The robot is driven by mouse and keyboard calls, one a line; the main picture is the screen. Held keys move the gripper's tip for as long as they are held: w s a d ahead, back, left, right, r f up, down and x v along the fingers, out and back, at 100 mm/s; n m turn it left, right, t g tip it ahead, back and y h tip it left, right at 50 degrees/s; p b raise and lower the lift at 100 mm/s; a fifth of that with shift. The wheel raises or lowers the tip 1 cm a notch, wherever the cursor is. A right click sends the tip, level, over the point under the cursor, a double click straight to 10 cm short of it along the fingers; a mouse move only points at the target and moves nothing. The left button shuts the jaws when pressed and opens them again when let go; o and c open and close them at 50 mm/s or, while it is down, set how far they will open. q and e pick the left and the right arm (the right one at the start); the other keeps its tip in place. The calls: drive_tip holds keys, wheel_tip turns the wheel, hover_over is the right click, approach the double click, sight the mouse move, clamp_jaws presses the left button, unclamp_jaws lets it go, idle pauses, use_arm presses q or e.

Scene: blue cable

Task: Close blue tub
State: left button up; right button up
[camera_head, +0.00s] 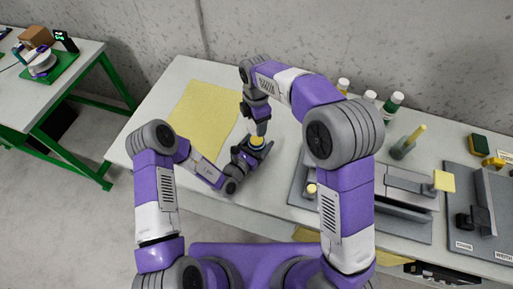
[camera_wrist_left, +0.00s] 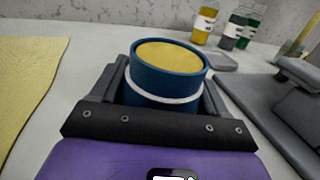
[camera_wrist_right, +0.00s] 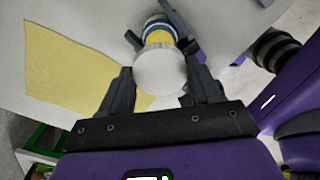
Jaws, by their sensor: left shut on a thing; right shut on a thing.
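The blue tub (camera_wrist_left: 165,85) stands upright on the table, with a white band around it and a yellow top face inside its blue rim. My left gripper (camera_wrist_left: 164,98) is shut on its sides, and the tub also shows in the head view (camera_head: 257,148). My right gripper (camera_wrist_right: 160,80) points down from above and is shut on a pale round piece (camera_wrist_right: 160,72), apparently the lid. In the right wrist view, the piece partly covers the tub (camera_wrist_right: 160,27) behind it. The exact gap between piece and tub is hard to tell.
A yellow mat (camera_head: 202,115) lies left of the tub on the pale table (camera_head: 178,75). Several bottles (camera_head: 393,102) stand at the back right. A grey tray (camera_head: 405,222) with tools lies to the right, close to my right arm.

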use_arm(q)
drive_tip(key=c, duration=0.4)
use_arm(e)
hover_over(257, 139)
drive_tip(key=shift+a+f, duration=0.1)
drive_tip(key=shift+f, duration=2.4)
drive_tip(key=shift+f, duration=0.9)
drive_tip(key=shift+f, duration=0.6)
